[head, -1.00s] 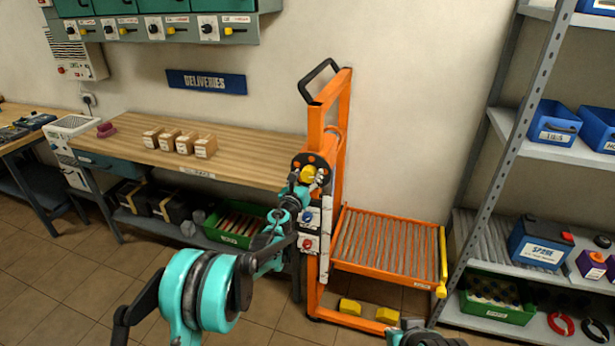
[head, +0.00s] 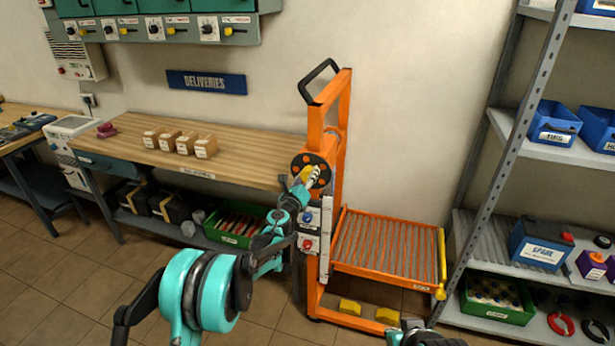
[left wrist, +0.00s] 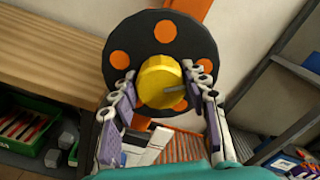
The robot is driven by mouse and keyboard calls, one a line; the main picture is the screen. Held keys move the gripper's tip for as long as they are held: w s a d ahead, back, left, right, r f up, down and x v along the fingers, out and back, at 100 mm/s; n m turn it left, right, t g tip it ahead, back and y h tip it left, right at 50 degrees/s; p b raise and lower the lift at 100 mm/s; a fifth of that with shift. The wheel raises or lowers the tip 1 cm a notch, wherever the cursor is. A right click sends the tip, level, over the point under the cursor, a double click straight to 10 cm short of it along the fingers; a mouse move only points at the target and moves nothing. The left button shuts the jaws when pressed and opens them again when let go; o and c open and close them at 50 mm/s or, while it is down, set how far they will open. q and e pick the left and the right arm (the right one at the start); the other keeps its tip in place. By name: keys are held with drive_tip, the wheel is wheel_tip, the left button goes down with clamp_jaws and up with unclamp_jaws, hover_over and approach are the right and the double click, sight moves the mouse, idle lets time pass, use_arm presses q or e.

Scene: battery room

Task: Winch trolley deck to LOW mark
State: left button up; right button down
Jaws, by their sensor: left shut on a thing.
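The orange winch trolley (head: 343,110) stands by the bench, with its roller deck (head: 385,242) low on the right, above the floor legs. The round black winch wheel with orange dots (head: 324,164) is on the mast, and it faces the camera in the left wrist view (left wrist: 121,92). My left gripper (head: 311,180) is shut on the yellow winch knob (left wrist: 158,80), with a finger on either side of it. A pale upright strip (head: 326,230) runs down the mast; no LOW mark is readable. My right gripper's fingers are out of view.
A wooden bench (head: 240,152) with several small boxes is left of the trolley. A grey shelf rack (head: 490,215) with blue bins and a battery (head: 540,245) stands close on the right. Yellow blocks (head: 350,306) sit low in the trolley's base.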

use_arm(q)
drive_tip(key=n, duration=0.7)
drive_tip(key=shift+f, duration=0.1)
idle(0.5)
drive_tip(key=o, duration=1.2)
drive_tip(key=shift+c, duration=0.2)
drive_tip(key=v, duration=1.2)
